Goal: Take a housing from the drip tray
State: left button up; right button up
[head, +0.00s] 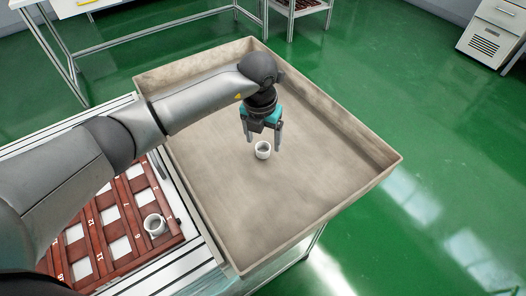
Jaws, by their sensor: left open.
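One white ring-shaped housing (262,150) stands on the floor of the beige drip tray (355,187), near its middle. My left gripper (264,147) is over the tray with its fingers pointing down. It is open, and its two fingertips show to the left and right of the housing. I cannot tell whether the fingers touch it or how far down they reach beside it. A second white housing (154,225) sits on the reddish-brown slotted rack to the left. My right gripper is not in view.
The reddish-brown rack (125,238) with numbered white squares lies on a light conveyor or bench left of the tray. The tray has raised walls all round, and the rest of its floor is bare. A grey cabinet (493,32) stands at the far right on open green floor.

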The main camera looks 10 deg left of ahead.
aim_at(263, 145)
pick_arm(q)
jog(key=f, duration=0.3)
jog(key=shift+w+a+b, duration=0.15)
jog(key=shift+w+b, duration=0.1)
jog(key=shift+b, duration=0.1)
jog(key=shift+w+f, duration=0.1)
jog(key=shift+f, duration=0.3)
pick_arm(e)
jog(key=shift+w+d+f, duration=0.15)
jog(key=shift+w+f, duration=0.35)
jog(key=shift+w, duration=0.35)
pick_arm(q)
jog(key=shift+r, duration=0.1)
grip_shut()
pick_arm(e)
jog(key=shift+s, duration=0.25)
